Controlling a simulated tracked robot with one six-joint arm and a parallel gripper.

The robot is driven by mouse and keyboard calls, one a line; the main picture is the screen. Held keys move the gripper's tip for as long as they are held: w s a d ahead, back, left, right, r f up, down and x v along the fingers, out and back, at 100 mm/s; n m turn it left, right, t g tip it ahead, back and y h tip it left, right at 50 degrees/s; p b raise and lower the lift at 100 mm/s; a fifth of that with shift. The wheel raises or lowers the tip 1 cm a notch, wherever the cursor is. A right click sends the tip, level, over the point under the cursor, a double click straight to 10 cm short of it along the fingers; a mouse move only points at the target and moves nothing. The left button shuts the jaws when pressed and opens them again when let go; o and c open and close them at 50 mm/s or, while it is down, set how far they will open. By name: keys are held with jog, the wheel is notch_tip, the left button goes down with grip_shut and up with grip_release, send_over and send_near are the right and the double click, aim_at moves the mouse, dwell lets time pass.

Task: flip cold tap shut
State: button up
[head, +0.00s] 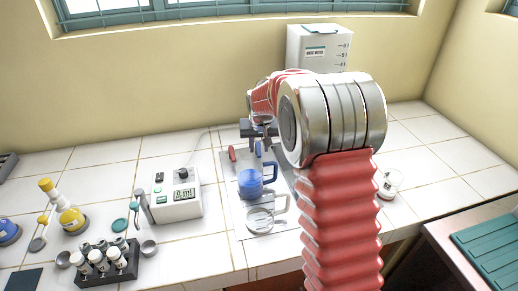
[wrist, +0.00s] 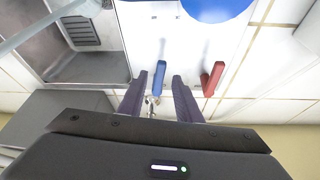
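The cold tap shows as a blue lever (wrist: 159,79) in the wrist view, lying between the two fingers of my gripper (wrist: 159,76). The fingers stand apart with a gap on both sides of the lever, and I see no contact. A red lever (wrist: 212,79) is just right of the right finger. In the head view the blue lever (head: 258,149) is right of the red lever (head: 232,153), with my gripper (head: 262,142) just above and behind it. My arm hides part of the tap area there.
A jug with blue contents (head: 250,183) stands in front of the taps, and an empty clear jug (head: 260,218) nearer. A metal sink (wrist: 92,68) is beside the levers. A white device with a display (head: 178,203) and a vial rack (head: 105,264) are on the left.

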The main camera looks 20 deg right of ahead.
jog(key=shift+x, duration=0.85)
grip_shut()
